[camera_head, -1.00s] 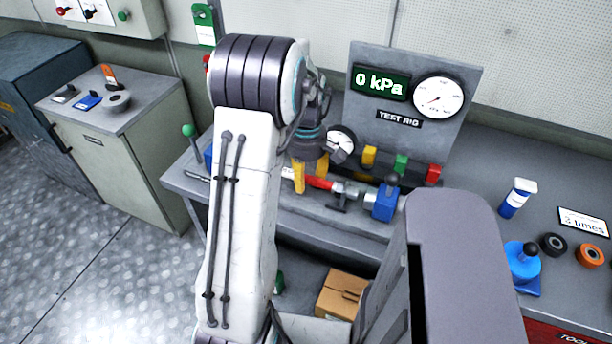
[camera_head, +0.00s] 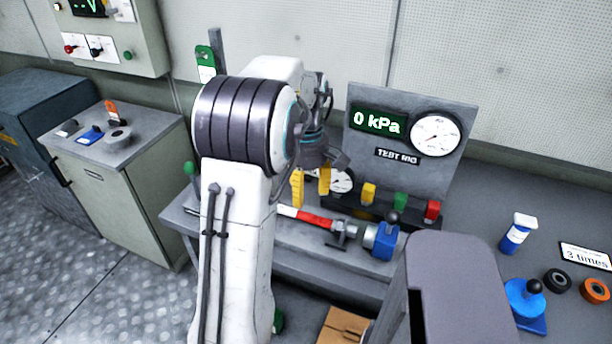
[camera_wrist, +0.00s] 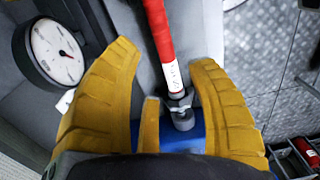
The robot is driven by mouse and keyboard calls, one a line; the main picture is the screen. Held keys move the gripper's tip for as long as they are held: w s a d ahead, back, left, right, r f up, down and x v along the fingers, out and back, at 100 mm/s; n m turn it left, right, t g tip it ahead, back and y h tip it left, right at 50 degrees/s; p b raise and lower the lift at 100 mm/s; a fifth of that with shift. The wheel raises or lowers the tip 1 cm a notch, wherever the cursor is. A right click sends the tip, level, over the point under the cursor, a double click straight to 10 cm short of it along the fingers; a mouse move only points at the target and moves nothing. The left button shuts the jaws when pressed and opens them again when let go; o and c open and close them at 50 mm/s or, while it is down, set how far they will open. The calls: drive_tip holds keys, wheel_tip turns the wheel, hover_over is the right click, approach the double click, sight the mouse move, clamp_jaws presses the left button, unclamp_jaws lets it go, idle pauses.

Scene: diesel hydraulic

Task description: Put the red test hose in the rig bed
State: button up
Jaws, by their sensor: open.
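The red test hose (camera_head: 312,217), with a white end section, lies lengthwise along the grey rig bed (camera_head: 318,244), in front of the test rig panel. Its right end meets a metal fitting beside a blue block (camera_head: 383,240) with a black knob. My gripper (camera_head: 311,188) is open and empty, its yellow fingers above the hose. In the wrist view the hose (camera_wrist: 159,35) runs between the spread fingers, and its white end meets a metal fitting (camera_wrist: 181,110) above a blue block (camera_wrist: 172,134). My arm hides the bed's left part in the head view.
The panel (camera_head: 400,175) reads 0 kPa, with yellow, green and red blocks at its foot. A small gauge (camera_wrist: 57,53) stands close to the left finger. A blue-white bottle (camera_head: 517,234) and several rings are on the right bench. A cardboard box (camera_head: 342,326) is below.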

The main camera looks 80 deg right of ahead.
drive_tip(key=shift+r, duration=2.15)
drive_tip(key=w+a+r+n+h, duration=0.1)
drive_tip(key=w+a, duration=0.7)
drive_tip(key=w, duration=0.3)
drive_tip(key=w+a+r+h, duration=0.1)
drive_tip(key=w+a+r, duration=0.1)
drive_tip(key=w+a, duration=0.65)
drive_tip(key=a+f+n+t, duration=0.1)
drive_tip(key=a+f+t, duration=0.1)
drive_tip(key=a, duration=1)
drive_tip(key=w+a+f+t+y, duration=0.1)
drive_tip(key=a+f, duration=0.1)
drive_tip(key=a, duration=0.9)
drive_tip(key=shift+w+a+f+n+t+y+b, duration=0.2)
drive_tip(key=shift+a+f+n+t+y+b, duration=0.1)
drive_tip(key=shift+a+f+n+t+b, duration=0.1)
drive_tip(key=shift+d, duration=0.1)
